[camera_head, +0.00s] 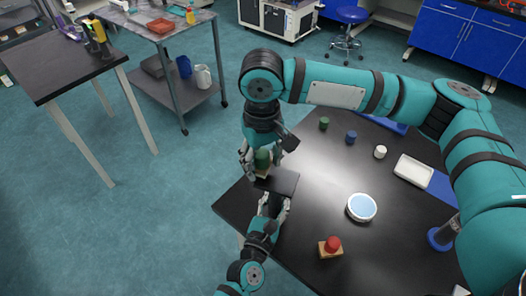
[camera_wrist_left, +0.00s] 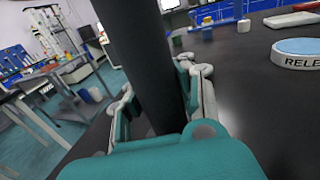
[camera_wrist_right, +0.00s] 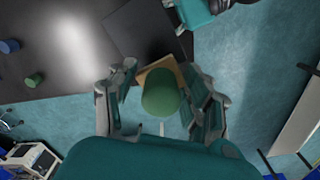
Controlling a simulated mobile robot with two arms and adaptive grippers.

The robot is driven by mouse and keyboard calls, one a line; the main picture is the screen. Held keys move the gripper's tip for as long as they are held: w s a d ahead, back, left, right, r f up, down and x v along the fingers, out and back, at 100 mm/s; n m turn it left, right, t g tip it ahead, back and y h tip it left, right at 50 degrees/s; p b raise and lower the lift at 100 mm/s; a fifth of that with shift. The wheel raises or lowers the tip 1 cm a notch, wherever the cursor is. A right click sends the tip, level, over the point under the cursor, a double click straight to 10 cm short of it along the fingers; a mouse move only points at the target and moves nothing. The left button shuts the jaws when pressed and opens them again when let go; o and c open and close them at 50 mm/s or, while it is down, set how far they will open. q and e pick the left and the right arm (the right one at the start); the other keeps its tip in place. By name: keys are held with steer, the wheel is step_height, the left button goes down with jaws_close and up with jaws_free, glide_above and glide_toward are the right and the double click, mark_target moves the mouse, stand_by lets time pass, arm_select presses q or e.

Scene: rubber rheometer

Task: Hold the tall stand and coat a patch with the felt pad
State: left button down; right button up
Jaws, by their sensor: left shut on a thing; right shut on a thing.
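My right gripper (camera_head: 259,170) is shut on a pad with a green round handle (camera_head: 262,157) and a tan block base. The handle (camera_wrist_right: 161,94) and the tan base (camera_wrist_right: 158,68) show between its fingers in the right wrist view. The pad is by the edge of a dark square plate (camera_head: 279,180); I cannot tell whether they touch. My left gripper (camera_head: 273,203) is shut near that plate. In the left wrist view a thick dark post (camera_wrist_left: 143,65), seemingly the tall stand, rises between its fingers. The pad's underside is hidden.
On the black table (camera_head: 310,190) are a round white dish with a blue top (camera_head: 361,207), a red-handled pad (camera_head: 332,244), small green (camera_head: 324,123), blue (camera_head: 351,136) and white (camera_head: 380,152) pieces, and a white tray (camera_head: 413,170). Floor lies open left of the table.

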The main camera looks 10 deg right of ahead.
mark_target(295, 184)
steer(key=shift+f, duration=0.65)
steer(key=shift+s+d+f, duration=0.25)
steer(key=shift+s+d, duration=0.1)
steer(key=shift+d, duration=0.2)
steer(key=shift+c, duration=0.4)
steer(key=shift+s+d, duration=0.6)
steer(key=shift+d, duration=0.25)
steer(key=shift+s+d, duration=0.55)
steer(key=shift+d, duration=0.35)
steer(key=shift+s+d, duration=0.6)
steer(key=shift+d, duration=0.25)
steer(key=shift+w+a, duration=0.65)
steer(key=shift+a, duration=0.4)
steer(key=shift+w+a, duration=0.7)
steer(key=shift+a, duration=0.3)
steer(key=shift+w+a, duration=0.65)
steer(key=shift+a, duration=0.4)
steer(key=shift+w+a+r, duration=0.1)
steer(key=shift+a+r, duration=0.05)
steer(key=shift+r, duration=3.9)
